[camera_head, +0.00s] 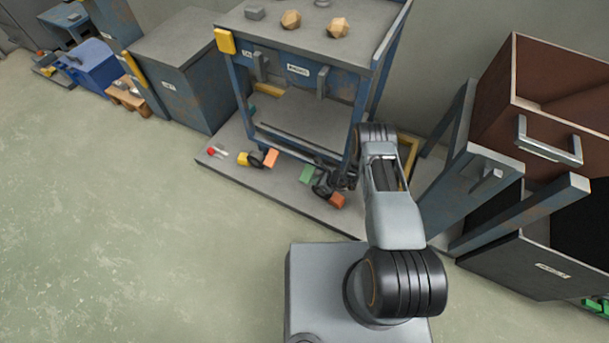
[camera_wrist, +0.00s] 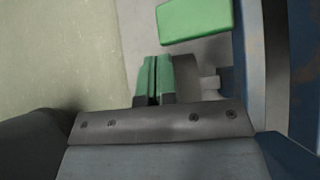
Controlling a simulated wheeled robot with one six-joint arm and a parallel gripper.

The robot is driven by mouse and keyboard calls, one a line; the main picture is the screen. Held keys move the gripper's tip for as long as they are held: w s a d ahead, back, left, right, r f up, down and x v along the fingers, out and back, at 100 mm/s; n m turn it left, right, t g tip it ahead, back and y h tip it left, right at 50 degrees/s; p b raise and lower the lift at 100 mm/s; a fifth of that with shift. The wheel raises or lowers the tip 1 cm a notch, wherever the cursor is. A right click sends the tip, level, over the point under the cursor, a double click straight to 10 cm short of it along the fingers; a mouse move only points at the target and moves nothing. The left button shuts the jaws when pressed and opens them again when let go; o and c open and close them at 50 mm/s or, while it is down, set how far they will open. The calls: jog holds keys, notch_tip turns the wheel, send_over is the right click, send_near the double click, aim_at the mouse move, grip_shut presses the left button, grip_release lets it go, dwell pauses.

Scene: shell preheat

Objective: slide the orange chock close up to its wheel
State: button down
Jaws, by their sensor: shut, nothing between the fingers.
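The orange chock (camera_head: 270,158) lies on the grey floor plate, close against the right side of a small dark wheel (camera_head: 257,158) at the cart's front left leg. A yellow chock (camera_head: 243,158) lies on that wheel's left. My gripper (camera_head: 322,187) is low by the cart's front right leg, between a green chock (camera_head: 306,173) and a reddish-orange chock (camera_head: 337,200). In the wrist view its green-padded fingers (camera_wrist: 153,82) are shut and empty, with the green chock (camera_wrist: 195,20) ahead. The orange chock is not in the wrist view. The dark parts by my gripper partly hide the right wheel.
The blue cart (camera_head: 310,70) stands on the grey floor plate (camera_head: 290,200). A small red-handled item (camera_head: 214,151) lies at the plate's left end. An open brown drawer unit (camera_head: 540,110) stands at right. The floor at left is clear.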

jog(key=shift+w+a, duration=0.5)
jog(key=shift+a, duration=0.4)
jog(key=shift+w+a, duration=0.45)
jog(key=shift+a, duration=0.4)
jog(key=shift+w+a, duration=0.5)
jog(key=shift+a, duration=0.4)
jog(key=s+r+n+g, duration=0.6)
jog(key=s+r+n, duration=0.4)
jog(key=r+n, duration=0.25)
jog(key=s+d+r+n+t+h, duration=0.1)
jog(key=s+d+r, duration=0.4)
jog(key=r, duration=0.7)
jog(key=s+d+r+n+t+h, duration=0.2)
jog(key=s+d+r+n+h, duration=0.2)
jog(key=r, duration=0.8)
jog(key=s+d+r+n+t+h, duration=0.1)
jog(key=s+d+r+n, duration=0.4)
jog(key=r, duration=0.7)
jog(key=shift+s+d+r+n+h, duration=0.3)
jog(key=shift+d+n+h, duration=0.3)
jog(key=shift+h, duration=0.3)
jog(key=shift+a, duration=0.1)
jog(key=c, duration=1.8)
grip_release()
